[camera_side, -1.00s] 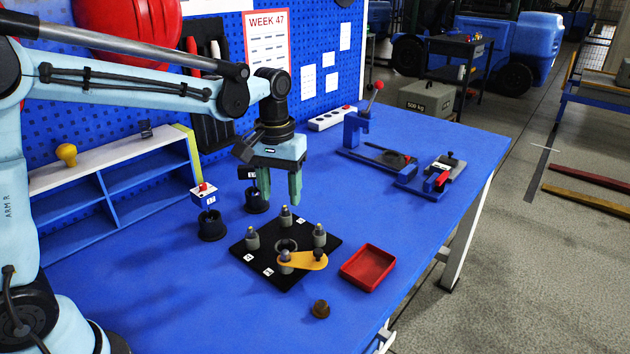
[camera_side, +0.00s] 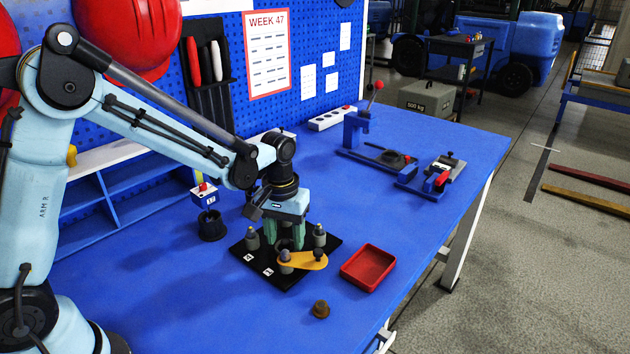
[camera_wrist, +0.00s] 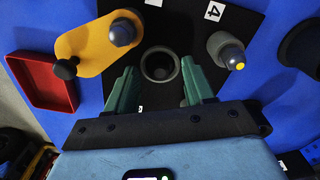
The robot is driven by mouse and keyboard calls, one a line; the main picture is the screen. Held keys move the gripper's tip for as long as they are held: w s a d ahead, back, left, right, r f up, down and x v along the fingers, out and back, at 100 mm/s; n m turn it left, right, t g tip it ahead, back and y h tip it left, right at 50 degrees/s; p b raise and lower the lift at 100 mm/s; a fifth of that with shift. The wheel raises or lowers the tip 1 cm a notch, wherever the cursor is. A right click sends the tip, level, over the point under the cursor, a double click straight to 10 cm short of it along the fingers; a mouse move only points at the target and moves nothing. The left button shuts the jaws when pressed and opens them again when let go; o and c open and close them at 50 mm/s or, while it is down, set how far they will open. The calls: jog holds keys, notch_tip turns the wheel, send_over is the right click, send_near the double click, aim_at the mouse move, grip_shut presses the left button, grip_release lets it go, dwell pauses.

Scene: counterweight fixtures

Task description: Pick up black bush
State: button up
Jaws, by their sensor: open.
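A dark, round, hollow part (camera_wrist: 160,66) sits on the black fixture plate (camera_side: 286,281) in the wrist view. It looks like a bush, mostly hidden behind my fingers in the side view. My gripper (camera_side: 285,242) is open, with its green fingers low over the plate. In the wrist view, the fingers of my gripper (camera_wrist: 159,80) stand on either side of the ring, with gaps to it. Whether the fingertips reach its height is unclear. Another black ring-like part (camera_side: 212,228) stands on the table left of the plate.
Grey posts (camera_side: 320,237) stand on the plate around the ring. A yellow clamp arm (camera_side: 308,263) lies across its front, close to my fingers. A red tray (camera_side: 368,266) and a brown bush (camera_side: 320,309) are nearby.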

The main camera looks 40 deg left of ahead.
jog(key=shift+f, duration=0.25)
jog(key=shift+d, duration=0.15)
grip_shut()
dwell(0.4)
